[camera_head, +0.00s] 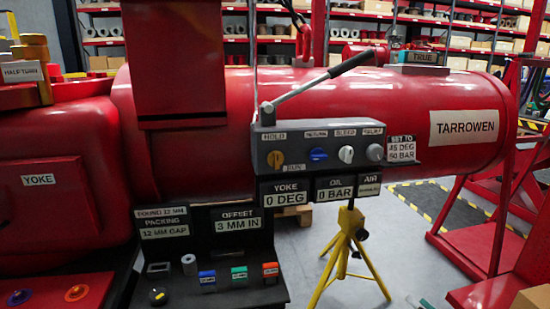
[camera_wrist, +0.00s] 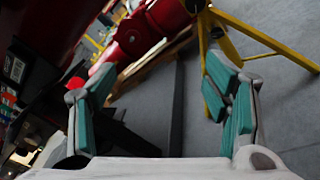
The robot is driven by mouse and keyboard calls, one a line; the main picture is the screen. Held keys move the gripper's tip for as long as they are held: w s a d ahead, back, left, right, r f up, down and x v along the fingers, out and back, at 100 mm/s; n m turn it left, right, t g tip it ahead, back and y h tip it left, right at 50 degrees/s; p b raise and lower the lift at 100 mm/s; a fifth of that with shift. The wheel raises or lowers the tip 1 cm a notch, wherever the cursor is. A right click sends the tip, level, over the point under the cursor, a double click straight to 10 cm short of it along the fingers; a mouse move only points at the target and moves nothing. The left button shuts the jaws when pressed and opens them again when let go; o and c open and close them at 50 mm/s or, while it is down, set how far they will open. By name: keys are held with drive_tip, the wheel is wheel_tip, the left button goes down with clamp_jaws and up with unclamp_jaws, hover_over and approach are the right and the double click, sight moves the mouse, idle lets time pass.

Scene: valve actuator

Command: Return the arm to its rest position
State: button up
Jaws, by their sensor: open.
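My gripper (camera_wrist: 155,100) shows in the wrist view with its two green-padded fingers spread apart and nothing between them. Beyond the fingers lie the grey floor, a yellow stand's legs and red metalwork. My gripper and arm do not show in the head view. There, the grey control box (camera_head: 318,153) with its long lever (camera_head: 318,90) and several knobs stands in front of the large red cylinder (camera_head: 455,100). The lever slants up to the right.
A black bench panel (camera_head: 215,292) with small coloured blocks sits below the box. A yellow tripod (camera_head: 347,250) stands on the floor to its right. Red frames (camera_head: 480,235) stand at the right, and shelves (camera_head: 370,15) line the back. Grey floor (camera_head: 405,240) is open between tripod and frames.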

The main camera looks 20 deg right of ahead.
drive_tip(key=w+a+r+n+g+y, duration=0.2)
drive_tip(key=a+r+n+g+y, duration=0.25)
drive_tip(key=a+r+n, duration=0.4)
drive_tip(key=w+a+r+n+g+y, duration=0.2)
drive_tip(key=a+r+n+g+y, duration=0.25)
drive_tip(key=a+r+n, duration=0.4)
drive_tip(key=s+a+r+n+g+h, duration=0.1)
drive_tip(key=s+a+r+n+g, duration=0.4)
drive_tip(key=a, duration=0.4)
drive_tip(key=s+a+r+n+g+h, duration=0.2)
drive_tip(key=s+a+r+n+g, duration=0.25)
drive_tip(key=a+r+n, duration=0.3)
drive_tip(key=s+a+r+n+h, duration=0.1)
drive_tip(key=s+r+n+h, duration=0.15)
drive_tip(key=s+n, duration=0.4)
drive_tip(key=s+a+r+n+t+h, duration=0.1)
drive_tip(key=s+a+r+n+h, duration=0.15)
drive_tip(key=s, duration=0.65)
drive_tip(key=s+r+n+h, duration=0.25)
drive_tip(key=s+n, duration=0.25)
drive_tip(key=s, duration=0.3)
wheel_tip(320, 180, up, 26)
drive_tip(key=t+p, duration=0.4)
drive_tip(key=p, duration=2.2)
drive_tip(key=shift+w+d+r+h, duration=0.15)
drive_tip(key=shift+w+r+h, duration=0.15)
drive_tip(key=shift+h, duration=0.15)
drive_tip(key=shift+m, duration=0.25)
